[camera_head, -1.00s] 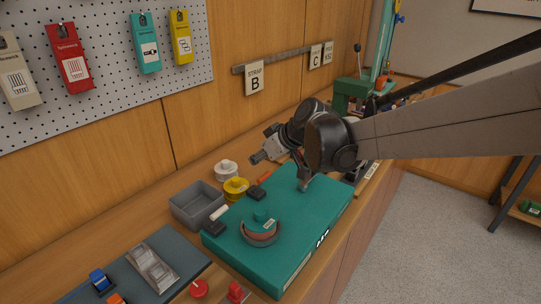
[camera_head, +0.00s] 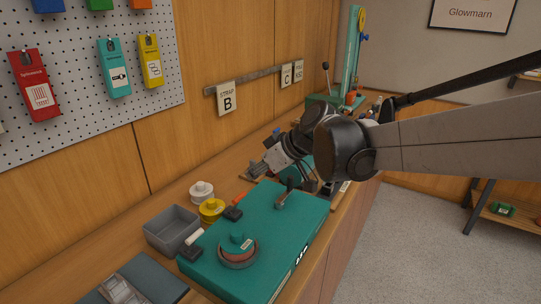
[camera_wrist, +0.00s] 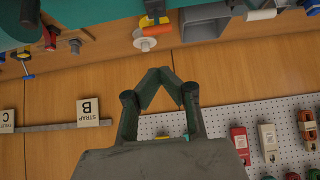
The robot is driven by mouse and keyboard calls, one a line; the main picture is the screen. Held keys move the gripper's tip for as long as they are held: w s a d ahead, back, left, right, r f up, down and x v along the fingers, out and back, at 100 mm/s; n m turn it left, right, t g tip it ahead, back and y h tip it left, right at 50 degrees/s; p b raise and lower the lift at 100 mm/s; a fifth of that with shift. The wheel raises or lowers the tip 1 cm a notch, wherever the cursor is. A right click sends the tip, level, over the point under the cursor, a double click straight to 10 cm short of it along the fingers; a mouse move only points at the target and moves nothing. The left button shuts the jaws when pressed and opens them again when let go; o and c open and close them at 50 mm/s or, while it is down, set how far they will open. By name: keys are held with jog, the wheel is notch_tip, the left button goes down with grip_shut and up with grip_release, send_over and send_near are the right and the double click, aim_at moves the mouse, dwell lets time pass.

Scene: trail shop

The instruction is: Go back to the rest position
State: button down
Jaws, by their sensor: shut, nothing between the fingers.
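My gripper (camera_head: 256,170) is shut and empty. In the head view it hangs over the back of the workbench, behind the teal box (camera_head: 255,222), pointing left toward the wood wall. In the wrist view my gripper's two fingers (camera_wrist: 159,73) come together at the tips, with only the wall panel behind them and nothing held. My dark wrist joint and grey arm reach in from the right and hide part of the bench behind them.
A grey bin (camera_head: 172,229), a white spool (camera_head: 201,190) and a yellow spool (camera_head: 211,209) stand left of the teal box. A round teal-topped piece (camera_head: 238,249) sits on the box. A green press (camera_head: 345,70) stands at the far end.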

jog(key=s+d+f+m+t+h, duration=0.1)
jog(key=s+d+m+h, duration=0.1)
jog(key=s+d+m, duration=0.2)
jog(key=s+d+f+m+t+h, duration=0.1)
jog(key=s+d+f+m+h, duration=0.1)
jog(key=s+d, duration=0.9)
jog(key=s+d+f+m+t+h, duration=0.1)
jog(key=s+d+m+h, duration=0.3)
jog(key=d, duration=1)
jog(key=s+m, duration=0.2)
jog(key=s, duration=0.2)
jog(key=shift+s+d+f+m, duration=0.15)
jog(key=shift+d+f+m, duration=0.15)
